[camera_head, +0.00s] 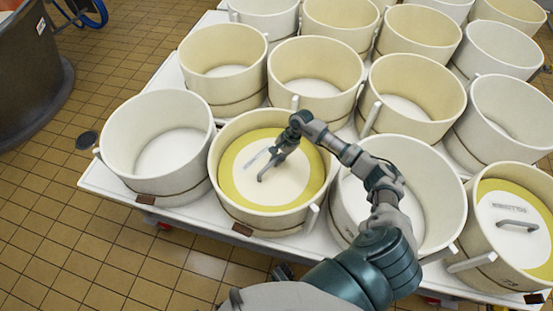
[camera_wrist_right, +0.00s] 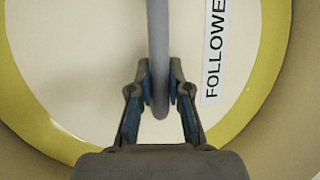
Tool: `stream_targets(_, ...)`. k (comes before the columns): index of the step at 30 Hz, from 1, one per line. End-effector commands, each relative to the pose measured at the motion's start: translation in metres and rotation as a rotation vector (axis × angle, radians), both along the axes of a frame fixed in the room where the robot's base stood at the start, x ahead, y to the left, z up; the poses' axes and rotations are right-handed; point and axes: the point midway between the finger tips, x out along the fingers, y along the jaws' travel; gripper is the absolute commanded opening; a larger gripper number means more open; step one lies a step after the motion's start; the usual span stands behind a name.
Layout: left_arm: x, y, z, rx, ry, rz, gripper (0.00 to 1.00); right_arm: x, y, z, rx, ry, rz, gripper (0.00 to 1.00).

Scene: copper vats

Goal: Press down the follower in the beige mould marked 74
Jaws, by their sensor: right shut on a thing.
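A beige mould (camera_head: 238,207) stands at the front of the white table, and no number on it is readable. Its white disc-shaped follower (camera_head: 291,188) lies inside, ringed by a yellow band, below the rim. My right gripper (camera_head: 280,152) is over the disc, shut on the follower's grey handle. In the right wrist view the handle (camera_wrist_right: 157,45) runs between the two fingers of the gripper (camera_wrist_right: 160,98). A label (camera_wrist_right: 215,50) reading "FOLLOWE", cut off by the frame, lies beside it on the disc. My left gripper is out of view.
Empty moulds (camera_head: 158,145) (camera_head: 315,70) crowd around on the white table (camera_head: 125,190). Another mould with a handled follower (camera_head: 508,220) stands at the right front. A dark vat (camera_head: 35,75) is at the far left on the tiled floor.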

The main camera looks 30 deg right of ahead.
Motion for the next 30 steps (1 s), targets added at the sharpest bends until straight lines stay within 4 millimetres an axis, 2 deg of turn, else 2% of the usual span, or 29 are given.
stream_targets(1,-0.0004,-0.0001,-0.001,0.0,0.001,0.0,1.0,-0.0042,-0.0007,-0.0077,-0.008,0.014,0.001,0.0)
stream_targets(29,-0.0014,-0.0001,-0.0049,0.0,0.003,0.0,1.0,-0.0057,-0.0002,-0.0061,-0.008,0.02,0.004,0.0)
stream_targets(30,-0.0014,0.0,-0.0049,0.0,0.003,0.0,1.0,-0.0057,-0.0001,-0.006,-0.007,0.02,0.004,0.22)
